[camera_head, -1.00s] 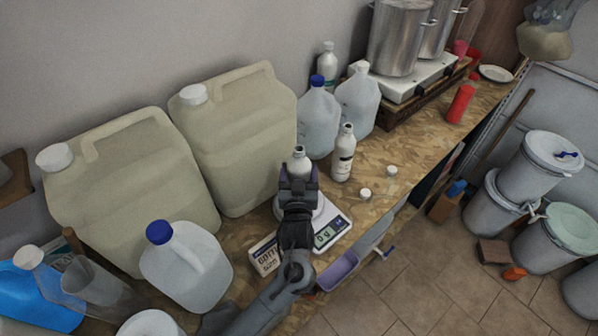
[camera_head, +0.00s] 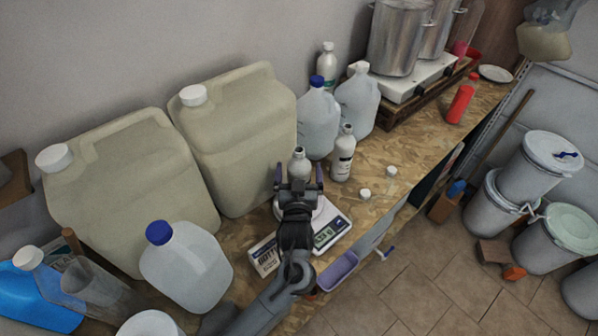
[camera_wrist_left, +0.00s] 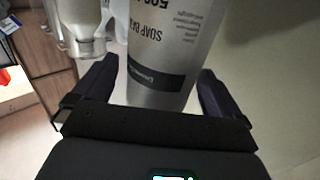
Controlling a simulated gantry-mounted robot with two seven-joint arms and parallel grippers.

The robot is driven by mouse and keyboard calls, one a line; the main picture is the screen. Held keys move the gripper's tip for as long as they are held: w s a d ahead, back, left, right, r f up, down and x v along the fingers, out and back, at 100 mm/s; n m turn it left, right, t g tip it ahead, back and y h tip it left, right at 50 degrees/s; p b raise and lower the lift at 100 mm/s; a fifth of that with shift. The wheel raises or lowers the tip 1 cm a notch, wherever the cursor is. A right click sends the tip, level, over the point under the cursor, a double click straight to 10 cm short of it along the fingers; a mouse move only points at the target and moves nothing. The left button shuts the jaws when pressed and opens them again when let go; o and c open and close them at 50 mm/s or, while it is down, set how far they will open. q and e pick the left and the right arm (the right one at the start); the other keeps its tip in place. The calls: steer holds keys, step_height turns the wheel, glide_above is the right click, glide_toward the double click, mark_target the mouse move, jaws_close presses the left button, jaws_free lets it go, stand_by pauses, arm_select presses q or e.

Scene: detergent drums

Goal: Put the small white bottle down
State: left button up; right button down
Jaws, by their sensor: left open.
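The small white bottle (camera_head: 298,161) is uncapped and stands just beyond my left gripper (camera_head: 298,180), which hides its lower part. In the left wrist view, the bottle (camera_wrist_left: 165,50) shows a grey label reading SOAP BASE. It lies between the spread fingers of my left gripper (camera_wrist_left: 158,85), with a gap visible on the right side. A white scale (camera_head: 330,236) with a lit display is below the gripper; whether the bottle's base rests on it is hidden. My right gripper is out of view.
Another white bottle (camera_head: 343,155) stands close on the right. Two loose white caps (camera_head: 365,194) lie on the wooden bench. Large beige canisters (camera_head: 240,140) stand to the left, and clear jugs (camera_head: 318,118) behind. A purple tray (camera_head: 338,271) is by the front edge.

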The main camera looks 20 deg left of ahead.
arm_select(q)
steer(key=v, duration=1.1)
steer(key=shift+s+d, duration=0.2)
steer(key=shift+s, duration=0.15)
steer(key=shift+s, duration=0.1)
